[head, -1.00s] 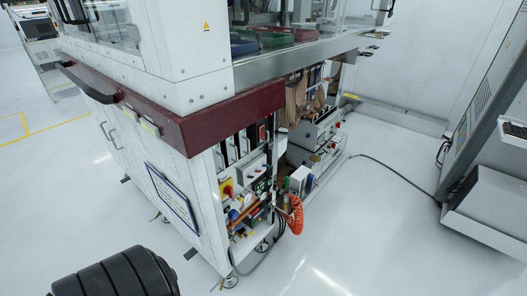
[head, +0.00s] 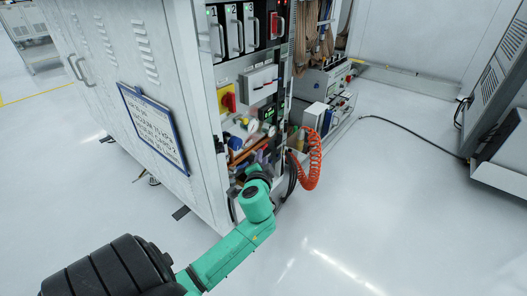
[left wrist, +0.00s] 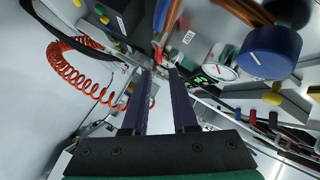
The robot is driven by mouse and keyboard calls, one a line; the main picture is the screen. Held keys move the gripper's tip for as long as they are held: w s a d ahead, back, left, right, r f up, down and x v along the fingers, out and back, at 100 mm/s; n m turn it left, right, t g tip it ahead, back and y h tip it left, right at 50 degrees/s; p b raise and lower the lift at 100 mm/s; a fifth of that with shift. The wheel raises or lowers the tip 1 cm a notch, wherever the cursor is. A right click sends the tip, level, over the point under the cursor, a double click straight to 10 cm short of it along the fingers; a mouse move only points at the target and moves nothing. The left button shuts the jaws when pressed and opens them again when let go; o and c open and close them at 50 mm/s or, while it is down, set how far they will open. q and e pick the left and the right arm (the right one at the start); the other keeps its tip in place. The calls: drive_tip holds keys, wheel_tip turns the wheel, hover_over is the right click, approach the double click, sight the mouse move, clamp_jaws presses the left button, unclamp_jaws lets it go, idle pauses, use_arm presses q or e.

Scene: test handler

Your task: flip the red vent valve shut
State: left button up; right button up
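In the left wrist view a small red lever (left wrist: 157,54) shows just beyond my left fingertips, in line with the gap between them; it looks like the vent valve handle. Whether a finger touches it I cannot tell. My left gripper (left wrist: 161,72) is open, its two dark fingers parallel and apart with nothing held between them. In the head view my left arm reaches to the open lower bay of the white machine cabinet (head: 150,60); my own wrist and the parts there hide the valve. My right gripper is not in view.
An orange coiled hose (head: 314,160) hangs right of the bay and also shows in the left wrist view (left wrist: 85,80). A blue round knob (left wrist: 270,52) and copper pipes are close on the right there. A red-yellow switch (head: 228,100) sits above.

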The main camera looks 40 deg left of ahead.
sight(264, 147)
use_arm(q)
drive_tip(key=b+x, duration=0.2)
drive_tip(key=x, duration=0.7)
drive_tip(key=shift+w+a+b, duration=0.1)
drive_tip(key=shift+b, duration=0.2)
clamp_jaws()
drive_tip(key=shift+r+p, duration=0.1)
drive_tip(key=shift+p, duration=0.25)
drive_tip(key=g+p, duration=0.1)
drive_tip(key=p, duration=0.5)
drive_tip(key=shift+r+m+h, duration=0.3)
drive_tip(key=shift+r+m, duration=0.05)
drive_tip(key=shift+m, duration=0.05)
drive_tip(key=shift+f+m+g+p, duration=0.3)
drive_tip(key=shift+f+g+p, duration=0.3)
drive_tip(key=shift+f+p, duration=0.4)
drive_tip(key=shift+f, duration=0.1)
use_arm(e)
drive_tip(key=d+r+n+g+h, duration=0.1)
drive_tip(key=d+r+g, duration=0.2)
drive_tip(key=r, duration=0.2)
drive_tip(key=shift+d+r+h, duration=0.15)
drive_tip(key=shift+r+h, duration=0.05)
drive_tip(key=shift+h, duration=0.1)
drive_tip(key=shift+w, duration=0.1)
